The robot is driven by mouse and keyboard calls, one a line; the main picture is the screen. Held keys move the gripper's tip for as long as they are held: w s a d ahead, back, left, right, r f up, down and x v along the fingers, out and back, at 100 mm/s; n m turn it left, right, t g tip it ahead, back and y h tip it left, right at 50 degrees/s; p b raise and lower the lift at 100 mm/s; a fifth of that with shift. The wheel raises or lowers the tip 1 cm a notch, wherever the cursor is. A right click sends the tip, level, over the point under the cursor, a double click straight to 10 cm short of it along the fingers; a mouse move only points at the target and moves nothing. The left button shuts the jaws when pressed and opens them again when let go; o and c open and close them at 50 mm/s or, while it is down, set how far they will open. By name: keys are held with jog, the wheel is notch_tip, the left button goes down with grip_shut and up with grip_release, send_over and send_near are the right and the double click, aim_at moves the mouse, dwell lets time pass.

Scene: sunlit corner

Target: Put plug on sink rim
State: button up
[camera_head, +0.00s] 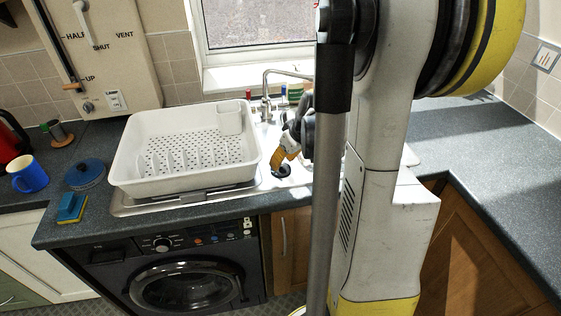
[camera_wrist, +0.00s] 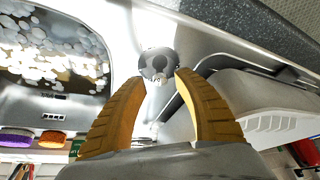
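The plug is a small dark disc (camera_wrist: 158,62) with a pale centre, in the wrist view just beyond my fingertips. It also shows in the head view as a small black shape (camera_head: 281,172) under my gripper. It appears to lie on the bright sink rim (camera_wrist: 125,40), beside the basin (camera_wrist: 52,103). My gripper (camera_wrist: 160,80) has its two yellow fingers apart, with a gap between the tips and the plug at that gap. In the head view, my gripper (camera_head: 284,160) points down at the rim. My arm hides much of the sink there.
A white dish rack (camera_head: 185,185) stands left of my gripper. The tap (camera_head: 267,95) rises behind. The right counter (camera_head: 480,150) is clear.

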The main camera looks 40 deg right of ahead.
jog(key=p+v, duration=0.3)
jog(key=v, duration=0.7)
jog(key=s+a+r, duration=0.1)
jog(key=a+r, duration=0.1)
jog(key=a, duration=0.7)
jog(key=s+a+r+t, duration=0.1)
jog(key=s+a+r, duration=0.1)
jog(key=a, duration=0.8)
jog(key=s+a+r+t, duration=0.1)
jog(key=s+a+r, duration=0.1)
jog(key=a, duration=0.7)
jog(key=shift+s+a+r, duration=0.2)
jog(key=shift+a+r, duration=0.15)
jog(key=shift+r, duration=0.05)
jog(key=shift+d, duration=0.1)
